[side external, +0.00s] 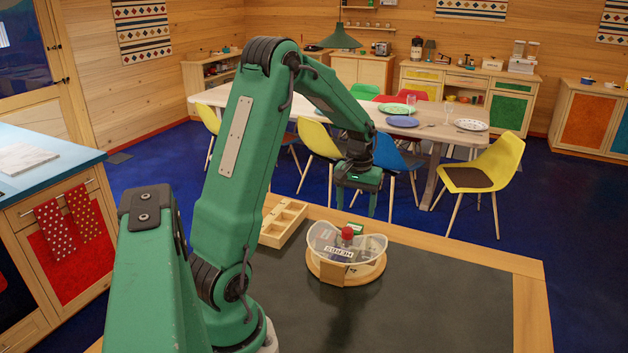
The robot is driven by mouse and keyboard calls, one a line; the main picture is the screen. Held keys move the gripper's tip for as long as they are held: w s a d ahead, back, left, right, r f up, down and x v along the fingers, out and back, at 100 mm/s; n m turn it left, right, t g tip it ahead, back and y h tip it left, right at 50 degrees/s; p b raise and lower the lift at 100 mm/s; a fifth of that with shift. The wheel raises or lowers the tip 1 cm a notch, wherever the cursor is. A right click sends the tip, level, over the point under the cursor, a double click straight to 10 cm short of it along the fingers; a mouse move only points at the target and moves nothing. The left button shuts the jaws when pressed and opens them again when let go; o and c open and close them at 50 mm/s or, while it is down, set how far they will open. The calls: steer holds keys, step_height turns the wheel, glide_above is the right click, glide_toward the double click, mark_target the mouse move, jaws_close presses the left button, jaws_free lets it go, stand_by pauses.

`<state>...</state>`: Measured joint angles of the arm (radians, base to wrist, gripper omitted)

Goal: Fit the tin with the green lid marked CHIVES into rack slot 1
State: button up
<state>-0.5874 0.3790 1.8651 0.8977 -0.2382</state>
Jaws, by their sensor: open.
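A clear-walled round tub (318,240) on a wooden base stands on the dark work table, with a label on its front that I cannot read surely. Several small items are crowded inside, among them a red knob-like top (347,233) and a small green patch (358,228) that may be a green lid. No CHIVES marking can be read. A pale wooden rack (283,222) with compartments lies left of the tub; its slot numbers cannot be read, and my arm hides part of that side. My gripper (355,205) is open and empty, pointing down above the tub's back part.
The work table (440,290) has a wooden border and is clear right of and in front of the tub. Behind it, beyond a gap of blue floor, are a dining table (440,132) and a yellow chair (484,172). A blue-topped counter (40,165) stands at left.

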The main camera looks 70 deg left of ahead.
mark_target(354, 226)
steer(key=shift+f, duration=0.4)
steer(key=shift+f, duration=0.1)
steer(key=shift+f, duration=2.5)
steer(key=shift+c, duration=0.3)
steer(key=c, duration=1)
